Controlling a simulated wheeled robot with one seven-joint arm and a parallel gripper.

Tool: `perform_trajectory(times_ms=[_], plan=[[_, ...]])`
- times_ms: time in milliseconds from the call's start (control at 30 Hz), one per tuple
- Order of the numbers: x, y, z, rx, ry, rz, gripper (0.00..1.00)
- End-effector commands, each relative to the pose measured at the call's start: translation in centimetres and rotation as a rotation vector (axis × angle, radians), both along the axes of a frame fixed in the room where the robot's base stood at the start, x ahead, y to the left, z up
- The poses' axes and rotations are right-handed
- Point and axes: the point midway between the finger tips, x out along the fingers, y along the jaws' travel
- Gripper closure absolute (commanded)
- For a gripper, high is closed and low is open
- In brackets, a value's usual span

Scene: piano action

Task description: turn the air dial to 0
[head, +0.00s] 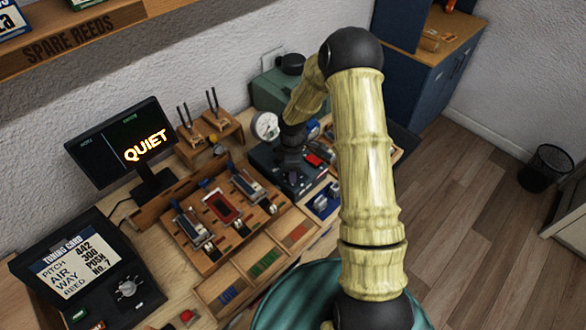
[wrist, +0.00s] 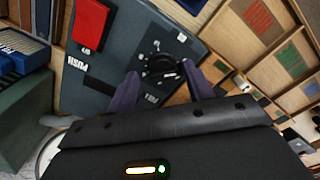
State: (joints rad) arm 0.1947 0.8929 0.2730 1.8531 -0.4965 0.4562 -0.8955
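A round black dial (wrist: 160,68) with pale marks around it sits on a dark panel (wrist: 105,100) in the wrist view. I take it for the air dial; its setting is too small to read. The panel shows in the head view as a dark box (head: 262,160), with the dial hidden behind my arm and gripper. My gripper (wrist: 160,75) is open, its purple fingertips spread on the left and right of the dial, with gaps visible. I cannot tell how far above the panel they are. In the head view my gripper (head: 292,176) is over the dark box.
A red switch (wrist: 90,23) sits on the same panel beside PUSH lettering. A round white gauge (head: 265,127) stands behind the box. A wooden rack (head: 180,240) with small parts, a QUIET screen (head: 122,143) and a tuning card console (head: 75,262) are to the left.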

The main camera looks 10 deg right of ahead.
Motion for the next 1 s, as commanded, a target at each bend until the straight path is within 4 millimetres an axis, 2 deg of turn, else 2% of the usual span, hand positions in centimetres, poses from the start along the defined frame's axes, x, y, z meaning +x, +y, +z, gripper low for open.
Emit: perform_trajectory(times_ms=[267, 467, 667, 1000], plan=[[-0.2, 0.0, -0.1, 0.000, 0.004, -0.001, 0.47], [-0.1, 0.0, 1.0, 0.000, 0.003, -0.003, 0.47], [-0.1, -0.1, 4.2, -0.001, 0.000, -0.004, 0.47], [0.0, -0.1, 11.0, 0.000, -0.001, -0.003, 0.47]])
